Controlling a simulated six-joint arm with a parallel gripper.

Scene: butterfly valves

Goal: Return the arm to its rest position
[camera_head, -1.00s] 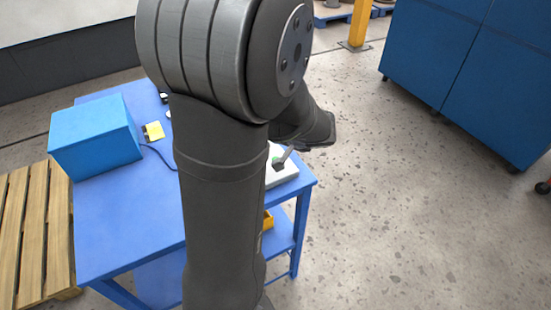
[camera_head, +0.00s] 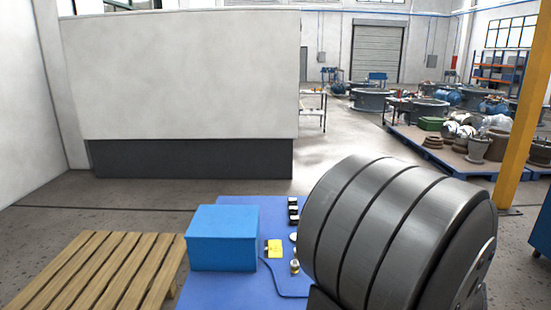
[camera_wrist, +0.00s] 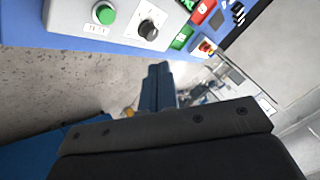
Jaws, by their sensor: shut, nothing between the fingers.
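My gripper (camera_wrist: 158,70) shows in the wrist view, its two dark fingers together with no gap and nothing held. It is apart from the white control box (camera_wrist: 70,14), which lies at the top of that view. The box carries a green button (camera_wrist: 104,14) and a black knob (camera_wrist: 148,29). In the head view a large grey joint of my arm fills the lower right. It hides part of the blue table (camera_head: 240,290), and my gripper is out of that view.
A blue box (camera_head: 222,240) and a yellow item (camera_head: 274,248) with a cable sit on the table. Small black items (camera_head: 293,210) stand farther back. A wooden pallet (camera_head: 100,270) lies to the left. A yellow post (camera_head: 517,120) stands at right. Floor shows beyond the table.

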